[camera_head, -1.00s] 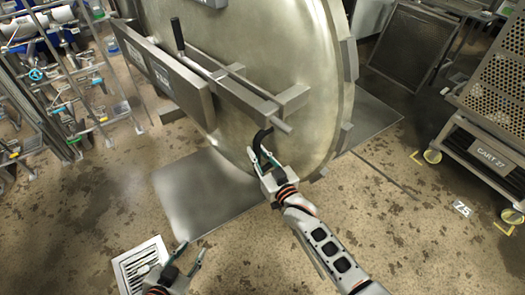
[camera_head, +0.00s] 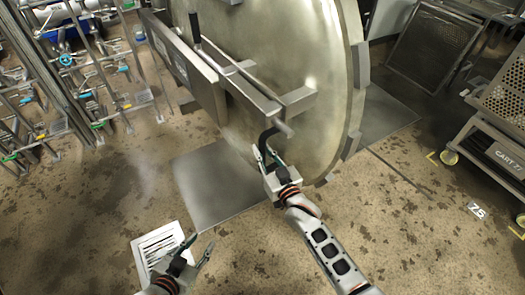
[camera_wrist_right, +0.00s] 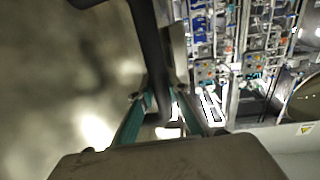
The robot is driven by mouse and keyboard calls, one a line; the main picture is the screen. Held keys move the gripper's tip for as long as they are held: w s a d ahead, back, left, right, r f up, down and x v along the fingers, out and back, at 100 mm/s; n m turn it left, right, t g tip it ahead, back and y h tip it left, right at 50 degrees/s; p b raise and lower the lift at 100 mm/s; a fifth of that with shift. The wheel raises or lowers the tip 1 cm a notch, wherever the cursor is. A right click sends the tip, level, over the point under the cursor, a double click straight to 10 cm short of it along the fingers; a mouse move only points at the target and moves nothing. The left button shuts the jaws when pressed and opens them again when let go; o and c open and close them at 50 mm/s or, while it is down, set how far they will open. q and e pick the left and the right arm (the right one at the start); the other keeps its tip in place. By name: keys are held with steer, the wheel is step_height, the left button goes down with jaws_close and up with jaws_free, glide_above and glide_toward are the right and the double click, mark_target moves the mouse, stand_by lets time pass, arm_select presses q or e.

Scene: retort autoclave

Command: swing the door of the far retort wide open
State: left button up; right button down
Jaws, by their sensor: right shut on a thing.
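The retort door (camera_head: 320,65) is a large round metal disc, seen at a slant in the upper middle of the head view. A metal bar (camera_head: 250,92) crosses its face, with a black curved handle (camera_head: 267,137) at its lower end. My right gripper (camera_head: 268,158) is shut on this handle, close to the door's lower face. The right wrist view also shows the dark handle (camera_wrist_right: 149,50) running between the two teal-edged fingers (camera_wrist_right: 160,118). My left gripper (camera_head: 192,252) is low in the head view, with its fingers apart and empty, above the floor. The door's hinge is hard to make out.
A floor drain grate (camera_head: 157,247) lies near my left gripper. A metal floor plate (camera_head: 212,190) lies under the door. Pipework with valves (camera_head: 85,85) stands on the left. A perforated cart (camera_head: 500,150) stands on the right. The floor between my right arm and the cart is clear.

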steer(key=shift+w+r, duration=0.2)
steer(key=shift+r, duration=0.2)
steer(key=c, duration=2.2)
jaws_free()
steer(key=shift+o, duration=1.4)
steer(key=shift+f, duration=0.25)
steer(key=shift+s, duration=0.15)
steer(key=shift+s+d+f, duration=0.15)
steer(key=shift+s, duration=0.1)
steer(key=v, duration=1.1)
steer(key=shift+s, duration=0.1)
